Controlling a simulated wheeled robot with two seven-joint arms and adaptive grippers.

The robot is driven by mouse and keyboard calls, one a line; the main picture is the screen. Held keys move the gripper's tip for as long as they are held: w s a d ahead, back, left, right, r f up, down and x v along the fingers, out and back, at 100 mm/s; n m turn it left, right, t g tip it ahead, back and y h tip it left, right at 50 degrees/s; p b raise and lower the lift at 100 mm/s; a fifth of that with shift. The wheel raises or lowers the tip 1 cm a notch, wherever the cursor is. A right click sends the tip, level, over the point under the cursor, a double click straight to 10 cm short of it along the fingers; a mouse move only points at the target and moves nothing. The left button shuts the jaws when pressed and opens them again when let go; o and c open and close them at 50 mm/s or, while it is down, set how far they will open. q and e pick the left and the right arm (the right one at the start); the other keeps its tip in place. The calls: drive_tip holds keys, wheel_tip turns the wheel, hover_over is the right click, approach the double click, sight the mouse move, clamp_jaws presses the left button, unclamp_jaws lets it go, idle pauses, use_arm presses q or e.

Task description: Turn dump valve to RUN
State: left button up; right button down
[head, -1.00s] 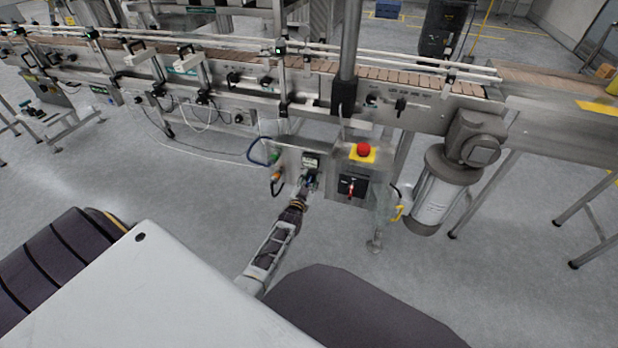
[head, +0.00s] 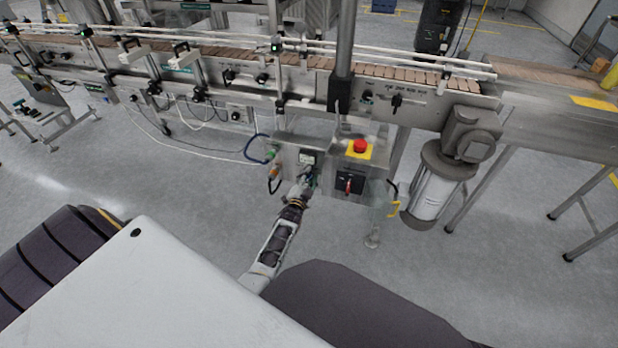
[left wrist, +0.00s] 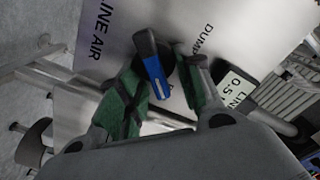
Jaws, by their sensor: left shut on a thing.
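The dump valve lever (left wrist: 153,66), with a blue grip and a black end, stands in front of a pale panel plate (left wrist: 105,45) in the left wrist view. Part of the word "DUMP" shows beside it. The lever is tilted in that picture. My left gripper (left wrist: 162,68) is shut on it, with a green-padded finger on each side. In the head view my left gripper (head: 308,182) is at the front of the small control box below the conveyor, and the lever is too small to make out there. No RUN mark is readable. My right gripper is not in view.
Right of my left gripper are a red emergency button (head: 360,146) on yellow and a red rotary switch (head: 349,184). A conveyor (head: 400,75) runs behind, with a motor (head: 440,180) at right. A "LINE 0.5" label (left wrist: 236,88) is close beside the fingers.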

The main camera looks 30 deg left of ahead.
use_arm(q)
drive_tip(key=shift+f, duration=0.1)
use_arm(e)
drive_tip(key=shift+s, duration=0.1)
use_arm(q)
drive_tip(key=o, duration=1)
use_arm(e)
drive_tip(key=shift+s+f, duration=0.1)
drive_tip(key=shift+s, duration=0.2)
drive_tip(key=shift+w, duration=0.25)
use_arm(q)
drive_tip(key=shift+n, duration=0.5)
